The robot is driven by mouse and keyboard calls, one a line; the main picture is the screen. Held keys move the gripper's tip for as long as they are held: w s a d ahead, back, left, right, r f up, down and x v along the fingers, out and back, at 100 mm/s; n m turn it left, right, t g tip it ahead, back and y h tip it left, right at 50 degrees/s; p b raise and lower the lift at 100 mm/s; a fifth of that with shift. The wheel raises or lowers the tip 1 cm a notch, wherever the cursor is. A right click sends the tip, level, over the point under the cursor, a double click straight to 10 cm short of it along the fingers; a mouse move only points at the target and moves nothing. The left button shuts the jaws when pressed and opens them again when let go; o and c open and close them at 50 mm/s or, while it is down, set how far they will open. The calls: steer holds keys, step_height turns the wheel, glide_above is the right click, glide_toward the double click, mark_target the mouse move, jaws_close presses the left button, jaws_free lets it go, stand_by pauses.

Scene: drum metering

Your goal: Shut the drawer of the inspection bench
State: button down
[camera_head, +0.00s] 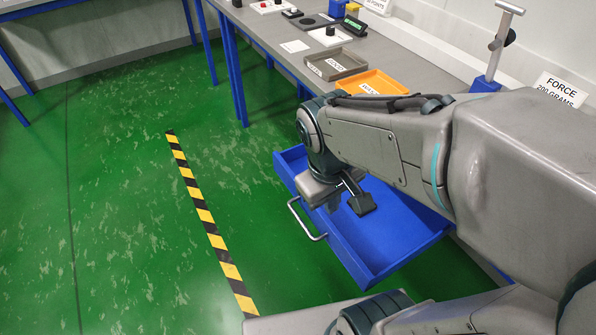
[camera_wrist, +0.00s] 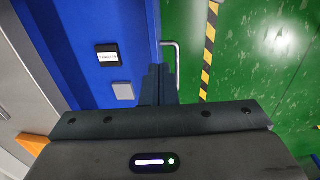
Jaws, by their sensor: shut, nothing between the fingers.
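The blue drawer (camera_head: 400,225) is pulled well out from under the grey bench (camera_head: 395,42). Its silver bar handle (camera_head: 307,222) is on the front panel, at the left in the head view. In the wrist view the drawer (camera_wrist: 85,25) shows from above, with the handle (camera_wrist: 176,62) on its right side. My gripper (camera_head: 362,203) is shut and empty, over the front part of the drawer. In the wrist view its fingertips (camera_wrist: 159,72) appear close beside the handle, over the front wall; I cannot tell whether they touch it. My arm hides part of the drawer.
A black labelled item (camera_wrist: 107,55) and a grey block (camera_wrist: 123,91) lie in the drawer. An orange tray (camera_head: 376,84) and a brown tray (camera_head: 336,65) stand on the bench. Green floor with a yellow-black stripe (camera_head: 205,217) is clear in front of the drawer.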

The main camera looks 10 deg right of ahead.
steer(key=w+a+f+n+h+b, duration=0.2)
steer(key=a+f+n+h, duration=0.3)
steer(key=n, duration=0.4)
steer(key=n+t+h+b, duration=0.2)
steer(key=n, duration=0.7)
glide_toward(317, 223)
steer(key=b+x, duration=0.2)
steer(key=x, duration=0.4)
steer(key=shift+s+a, duration=0.1)
